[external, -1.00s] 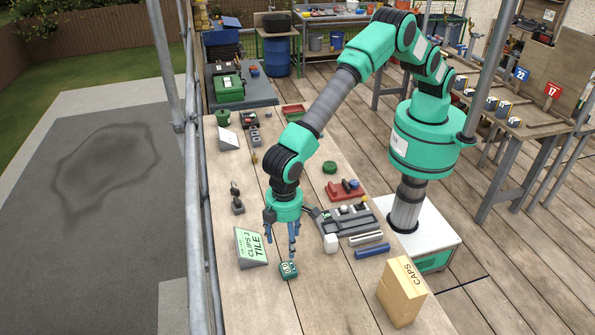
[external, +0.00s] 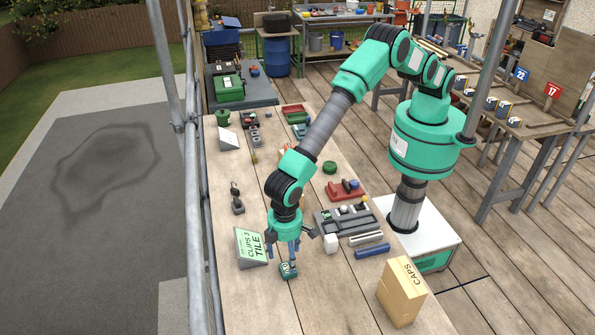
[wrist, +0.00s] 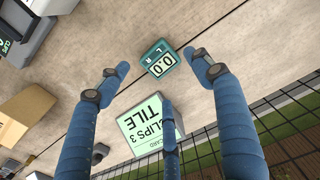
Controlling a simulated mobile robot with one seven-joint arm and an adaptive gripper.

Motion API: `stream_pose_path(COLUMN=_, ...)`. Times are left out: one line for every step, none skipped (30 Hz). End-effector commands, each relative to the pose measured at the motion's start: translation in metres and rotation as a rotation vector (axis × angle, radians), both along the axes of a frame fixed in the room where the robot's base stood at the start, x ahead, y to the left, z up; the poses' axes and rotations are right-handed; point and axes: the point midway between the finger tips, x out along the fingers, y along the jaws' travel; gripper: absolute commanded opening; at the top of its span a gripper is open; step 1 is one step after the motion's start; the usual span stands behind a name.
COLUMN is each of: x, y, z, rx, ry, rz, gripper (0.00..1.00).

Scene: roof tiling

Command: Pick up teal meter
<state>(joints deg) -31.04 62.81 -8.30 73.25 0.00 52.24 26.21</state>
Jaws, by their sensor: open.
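The teal meter (external: 288,270) is a small teal box lying on the wooden bench near its front, just right of the sign. Nothing is held. Whether a finger touches the meter cannot be told.
A green-and-white "CLIPS 3 TILE" sign (external: 251,248) stands close left of the meter. The bench in front is clear.

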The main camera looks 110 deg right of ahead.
Motion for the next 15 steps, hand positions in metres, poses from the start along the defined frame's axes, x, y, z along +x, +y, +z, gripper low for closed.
stream_pose_path(x=0.0000, y=0.0000, z=-0.0039, rx=0.000, ry=0.000, rz=0.000, gripper=0.66)
stream_pose_path(x=0.0000, y=0.0001, z=-0.0051, rx=0.000, ry=0.000, rz=0.000, gripper=0.66)
stream_pose_path(x=0.0001, y=0.0001, z=-0.0062, rx=0.000, ry=0.000, rz=0.000, gripper=0.66)
stream_pose_path(x=0.0001, y=0.0001, z=-0.0066, rx=0.000, ry=0.000, rz=0.000, gripper=0.66)
stream_pose_path(x=0.0002, y=0.0001, z=-0.0069, rx=0.000, ry=-0.001, rz=0.000, gripper=0.66)
stream_pose_path(x=0.0002, y=0.0001, z=-0.0069, rx=0.000, ry=-0.001, rz=0.000, gripper=0.66)
stream_pose_path(x=0.0002, y=0.0001, z=-0.0069, rx=0.000, ry=-0.001, rz=0.000, gripper=0.66)
stream_pose_path(x=0.0001, y=0.0001, z=-0.0069, rx=0.000, ry=-0.001, rz=0.000, gripper=0.66)
stream_pose_path(x=0.0001, y=0.0001, z=-0.0069, rx=0.000, ry=0.000, rz=0.000, gripper=0.66)
stream_pose_path(x=0.0000, y=0.0001, z=-0.0070, rx=0.000, ry=0.000, rz=0.000, gripper=0.66)
stream_pose_path(x=0.0000, y=0.0001, z=-0.0070, rx=0.000, ry=0.000, rz=0.000, gripper=0.66)
stream_pose_path(x=0.0000, y=0.0001, z=-0.0069, rx=0.000, ry=0.000, rz=0.000, gripper=0.66)
stream_pose_path(x=0.0000, y=0.0000, z=-0.0071, rx=0.000, ry=0.000, rz=0.000, gripper=0.66)
stream_pose_path(x=-0.0001, y=0.0001, z=-0.0074, rx=0.000, ry=0.000, rz=0.000, gripper=0.66)
stream_pose_path(x=0.0000, y=0.0001, z=-0.0081, rx=0.000, ry=0.000, rz=0.000, gripper=0.66)
